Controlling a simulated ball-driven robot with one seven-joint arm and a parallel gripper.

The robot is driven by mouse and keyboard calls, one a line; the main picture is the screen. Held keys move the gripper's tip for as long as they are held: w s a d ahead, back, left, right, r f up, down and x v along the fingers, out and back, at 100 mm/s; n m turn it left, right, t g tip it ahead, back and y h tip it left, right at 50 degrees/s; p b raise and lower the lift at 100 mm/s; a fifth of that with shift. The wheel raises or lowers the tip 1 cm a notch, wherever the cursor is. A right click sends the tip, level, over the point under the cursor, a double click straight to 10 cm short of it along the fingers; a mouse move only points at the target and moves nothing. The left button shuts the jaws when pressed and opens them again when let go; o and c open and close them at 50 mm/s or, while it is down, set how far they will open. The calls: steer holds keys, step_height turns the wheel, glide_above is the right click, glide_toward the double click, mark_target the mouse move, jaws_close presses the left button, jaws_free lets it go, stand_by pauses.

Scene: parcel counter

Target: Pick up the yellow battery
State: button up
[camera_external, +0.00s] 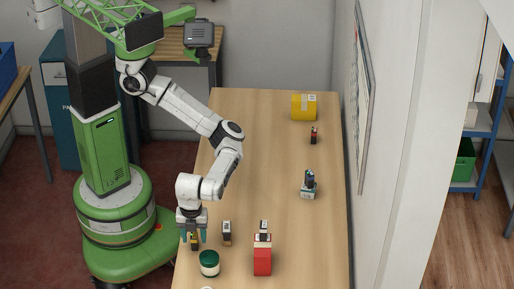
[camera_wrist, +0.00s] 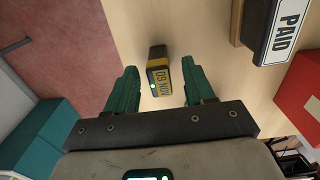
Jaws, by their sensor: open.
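A small yellow-and-black block (camera_wrist: 160,76) lies between and slightly beyond my fingertips in the wrist view. In the external view the yellow block (camera_external: 195,241) stands near the counter's left edge, partly hidden by my gripper (camera_external: 193,236). My gripper points down over it. In the wrist view my gripper (camera_wrist: 160,68) has two green fingers wide apart, one on each side of the block, with no visible contact.
A "PAID" stamp (camera_wrist: 287,30) stands to the right, and it also shows in the external view (camera_external: 227,233). A green-and-white round container (camera_external: 209,263) and a red box (camera_external: 262,261) are close by. A yellow box (camera_external: 304,107) stands far back. The counter's middle (camera_external: 262,170) is clear.

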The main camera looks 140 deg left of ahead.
steer(key=shift+f, duration=0.95)
jaws_close()
